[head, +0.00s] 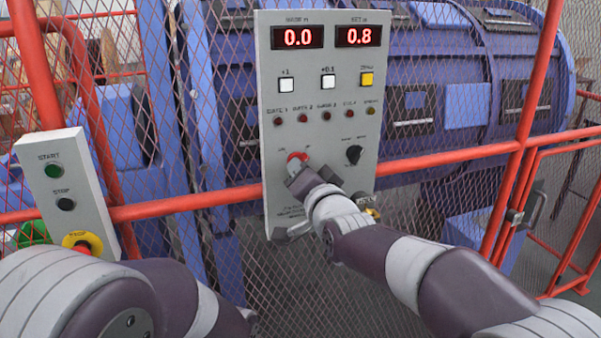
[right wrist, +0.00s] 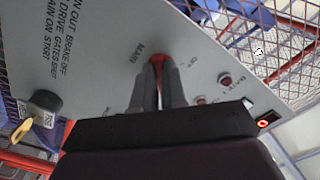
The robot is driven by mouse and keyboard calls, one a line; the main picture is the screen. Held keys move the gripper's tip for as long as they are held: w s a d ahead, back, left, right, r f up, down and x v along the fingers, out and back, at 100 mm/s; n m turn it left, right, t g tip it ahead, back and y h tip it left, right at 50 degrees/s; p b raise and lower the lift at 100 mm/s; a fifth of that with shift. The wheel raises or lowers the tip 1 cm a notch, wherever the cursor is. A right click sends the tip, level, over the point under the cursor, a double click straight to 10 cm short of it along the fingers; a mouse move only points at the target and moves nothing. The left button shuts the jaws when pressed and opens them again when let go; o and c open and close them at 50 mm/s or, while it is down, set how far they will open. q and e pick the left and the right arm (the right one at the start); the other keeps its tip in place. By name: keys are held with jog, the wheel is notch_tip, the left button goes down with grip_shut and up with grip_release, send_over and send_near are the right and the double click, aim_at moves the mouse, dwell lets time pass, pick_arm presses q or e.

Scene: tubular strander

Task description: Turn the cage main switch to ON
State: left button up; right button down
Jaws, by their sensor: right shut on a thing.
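The cage main switch is a red rotary knob (head: 297,157) at the lower left of the grey control panel (head: 268,75). My right gripper (head: 300,175) is at this knob, its fingers pointing into the panel. In the right wrist view the red knob (right wrist: 157,61) sits between the two dark fingertips (right wrist: 157,78), next to the word MAIN. The gripper is shut on it. The fingers hide most of the knob, so its exact angle cannot be read. My left arm enters from the lower left; its gripper does not show.
A black selector knob (head: 354,154) sits right of the switch; buttons, lamps and two red displays are above. In the right wrist view a tagged yellow key (right wrist: 22,130) sticks out. A START/STOP box (head: 58,185) is at left. Red rails (head: 440,160) and mesh stand behind.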

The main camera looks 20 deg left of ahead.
jog(key=c, duration=1.2)
grip_release()
jog(key=b+v, duration=0.2)
jog(key=v, duration=1)
jog(key=shift+s+d, duration=0.25)
